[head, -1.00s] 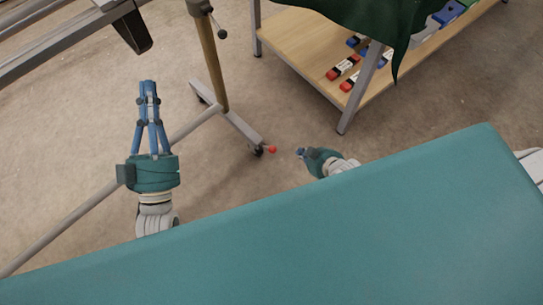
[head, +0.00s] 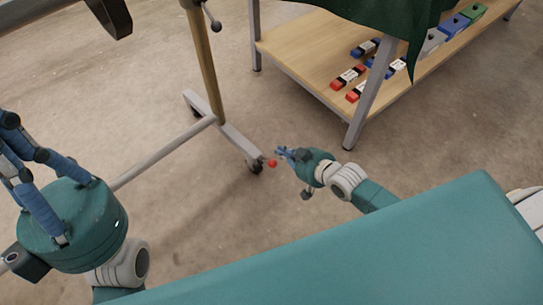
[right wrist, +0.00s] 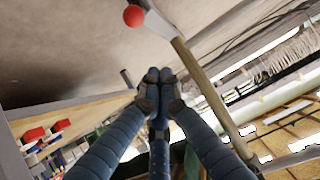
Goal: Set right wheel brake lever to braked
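The brake lever's red knob (head: 272,163) is at the foot of the wheeled stand, beside the dark caster wheel (head: 256,167). In the right wrist view the red knob (right wrist: 134,15) shows near the top edge, on a pale foot bar.
The stand has a wooden post (head: 208,65) and a long grey floor bar (head: 160,155). A low wooden shelf (head: 300,55) with red, blue and green blocks stands at the back right, its metal leg (head: 362,110) nearby. Bare floor lies around the wheel.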

